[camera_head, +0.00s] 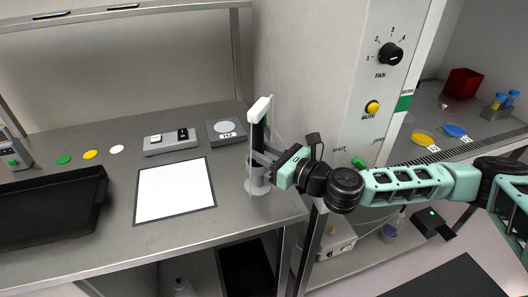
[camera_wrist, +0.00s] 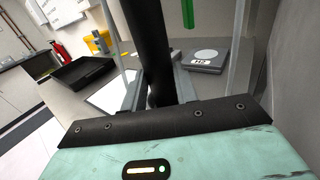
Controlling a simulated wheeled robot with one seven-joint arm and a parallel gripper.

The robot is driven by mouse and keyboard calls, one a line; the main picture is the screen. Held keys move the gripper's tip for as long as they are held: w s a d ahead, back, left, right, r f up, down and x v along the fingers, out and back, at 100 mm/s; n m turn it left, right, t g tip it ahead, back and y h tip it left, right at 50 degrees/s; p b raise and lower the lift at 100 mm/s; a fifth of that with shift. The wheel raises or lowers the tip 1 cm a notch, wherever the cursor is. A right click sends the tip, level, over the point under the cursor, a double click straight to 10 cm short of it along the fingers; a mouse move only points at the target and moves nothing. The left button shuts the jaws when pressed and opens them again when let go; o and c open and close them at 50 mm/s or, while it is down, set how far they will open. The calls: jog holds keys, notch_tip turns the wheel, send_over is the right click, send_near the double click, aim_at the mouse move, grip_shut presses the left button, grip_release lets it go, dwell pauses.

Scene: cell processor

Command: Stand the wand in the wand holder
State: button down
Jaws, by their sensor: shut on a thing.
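The wand (camera_head: 259,134) is upright, with a black shaft and a white top. Its black shaft (camera_wrist: 148,35) fills the middle of the wrist view. My gripper (camera_head: 264,159) is shut around the lower shaft from the right; its two fingers (camera_wrist: 158,90) flank the shaft in the wrist view. The pale wand holder (camera_head: 257,186), a round cup on a flat base, stands at the right front corner of the bench, directly below the wand. The wand's lower end is hidden by the fingers and cup, so I cannot tell whether it is inside.
A white mat (camera_head: 174,190) lies left of the holder. A grey scale (camera_head: 226,131) and a switch box (camera_head: 170,142) stand behind. A black tray (camera_head: 50,210) is at far left. The fan control panel (camera_head: 375,80) rises close on the right. The bench edge is near.

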jog(key=c, duration=1)
grip_release()
jog(key=p+v, duration=0.3)
jog(key=v, duration=1.4)
jog(key=shift+s, duration=0.2)
jog(key=shift+d, duration=0.1)
